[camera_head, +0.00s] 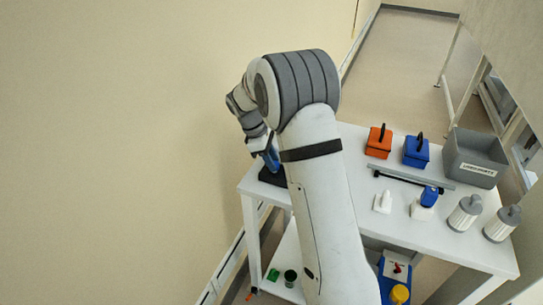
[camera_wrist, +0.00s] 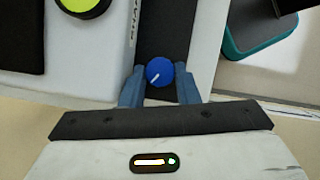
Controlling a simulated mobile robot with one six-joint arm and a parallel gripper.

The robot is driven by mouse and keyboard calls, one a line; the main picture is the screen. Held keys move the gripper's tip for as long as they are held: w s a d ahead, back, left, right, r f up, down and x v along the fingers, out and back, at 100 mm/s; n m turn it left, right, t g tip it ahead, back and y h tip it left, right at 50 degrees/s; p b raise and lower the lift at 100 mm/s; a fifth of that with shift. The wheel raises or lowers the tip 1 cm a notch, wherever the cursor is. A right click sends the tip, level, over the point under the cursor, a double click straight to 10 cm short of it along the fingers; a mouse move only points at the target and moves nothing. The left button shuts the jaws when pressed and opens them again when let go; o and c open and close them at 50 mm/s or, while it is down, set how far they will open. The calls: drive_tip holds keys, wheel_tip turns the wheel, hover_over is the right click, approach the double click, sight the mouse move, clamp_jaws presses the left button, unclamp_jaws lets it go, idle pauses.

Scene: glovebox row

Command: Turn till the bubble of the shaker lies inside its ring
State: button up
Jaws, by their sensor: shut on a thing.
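In the wrist view, my gripper (camera_wrist: 160,88) has its two fingers on either side of a blue knob (camera_wrist: 160,72) with a white pointer line slanting to lower left. The knob sits on a dark strip of the pale shaker (camera_wrist: 108,50). A yellow-green disc in a black rim, which looks like the level (camera_wrist: 82,4), is cut off by the top edge; I cannot make out its bubble or ring. In the head view, my gripper (camera_head: 268,152) is low at the table's left end, over a dark part of the shaker (camera_head: 272,178), mostly hidden by my arm.
The white table (camera_head: 400,232) holds an orange box (camera_head: 379,145), a blue box (camera_head: 416,154), a grey bin (camera_head: 470,165), small white items and two grey-capped canisters (camera_head: 466,212). In the wrist view, a teal-edged block (camera_wrist: 265,45) stands right of the shaker.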

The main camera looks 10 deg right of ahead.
drive_tip(key=shift+w+m+g+y+p, duration=0.1)
drive_tip(key=shift+m+g+y+p, duration=0.25)
drive_tip(key=shift+m, duration=0.75)
drive_tip(key=o, duration=1)
drive_tip(key=shift+r, duration=0.1)
